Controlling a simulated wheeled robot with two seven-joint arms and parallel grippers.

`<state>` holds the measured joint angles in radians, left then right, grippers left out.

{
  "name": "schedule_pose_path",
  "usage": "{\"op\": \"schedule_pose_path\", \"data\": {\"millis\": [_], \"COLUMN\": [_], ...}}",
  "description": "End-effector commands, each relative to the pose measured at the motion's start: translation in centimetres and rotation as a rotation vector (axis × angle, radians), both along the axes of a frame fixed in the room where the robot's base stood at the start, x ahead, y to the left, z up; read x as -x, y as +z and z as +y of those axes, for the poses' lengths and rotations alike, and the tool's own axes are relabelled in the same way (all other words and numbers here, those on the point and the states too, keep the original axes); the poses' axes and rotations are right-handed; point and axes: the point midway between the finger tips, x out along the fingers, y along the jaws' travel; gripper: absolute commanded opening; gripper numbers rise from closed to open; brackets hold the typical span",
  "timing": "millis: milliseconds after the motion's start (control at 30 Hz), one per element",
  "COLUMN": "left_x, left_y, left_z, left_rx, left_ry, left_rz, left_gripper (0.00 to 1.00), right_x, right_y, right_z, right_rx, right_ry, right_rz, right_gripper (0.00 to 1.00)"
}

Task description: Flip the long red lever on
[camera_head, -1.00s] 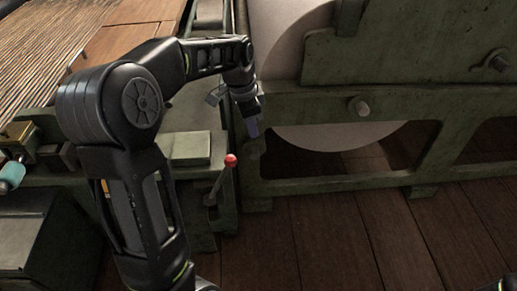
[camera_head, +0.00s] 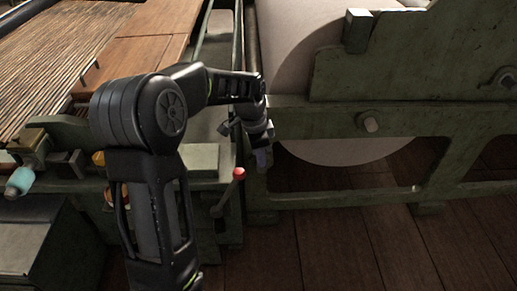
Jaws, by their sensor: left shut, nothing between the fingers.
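The long lever (camera_head: 227,194) has a thin dark shaft and a round red knob (camera_head: 239,174) at its top. It leans up and to the right from the side of the green machine frame. My left gripper (camera_head: 262,158) points down just above and to the right of the red knob, with a small gap in the picture. It is shut and empty. How far it is from the knob in depth I cannot tell. My right gripper is out of view.
A large pale roller (camera_head: 345,152) and a green side frame (camera_head: 430,115) stand right of my left gripper. A flat green block (camera_head: 204,158) lies left of the knob. A teal-handled part (camera_head: 19,181) sits at far left. Wooden floor (camera_head: 330,240) lies open below.

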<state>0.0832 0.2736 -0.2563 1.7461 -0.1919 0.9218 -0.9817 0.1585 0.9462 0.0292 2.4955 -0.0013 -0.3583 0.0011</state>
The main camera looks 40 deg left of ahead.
Motion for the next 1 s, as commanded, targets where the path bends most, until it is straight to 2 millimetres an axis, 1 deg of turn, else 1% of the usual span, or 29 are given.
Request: {"op": "schedule_pose_path", "data": {"millis": [33,200,233,300,400,500,633,1000], "left_x": [0.0,-0.5,-0.4,0.6,1.5,2.1,2.4,2.4], "left_y": [-1.2,-4.6,-4.7,-4.0,-3.8,-3.7,-3.7,-3.7], "left_z": [-0.1,-0.3,-0.1,0.8,1.6,2.1,2.3,2.4], "left_rx": [0.000,0.001,0.001,0.000,0.001,0.000,0.000,0.003], "left_ry": [0.000,0.003,0.004,0.005,0.004,0.002,0.002,0.002], "left_rz": [0.006,0.004,0.003,0.000,0.000,-0.001,-0.001,-0.003], "left_gripper": [0.00,0.00,0.00,0.00,0.00,0.00,0.00,0.00], "right_x": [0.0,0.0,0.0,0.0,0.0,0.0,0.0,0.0], "right_y": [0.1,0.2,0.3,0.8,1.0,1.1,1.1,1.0], "right_z": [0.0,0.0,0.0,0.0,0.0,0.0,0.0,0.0], "right_rx": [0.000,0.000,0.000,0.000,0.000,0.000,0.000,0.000], "right_ry": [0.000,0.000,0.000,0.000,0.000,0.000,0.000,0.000], "right_rz": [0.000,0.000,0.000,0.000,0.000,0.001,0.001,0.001], "right_gripper": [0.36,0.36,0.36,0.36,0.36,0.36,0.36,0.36]}}
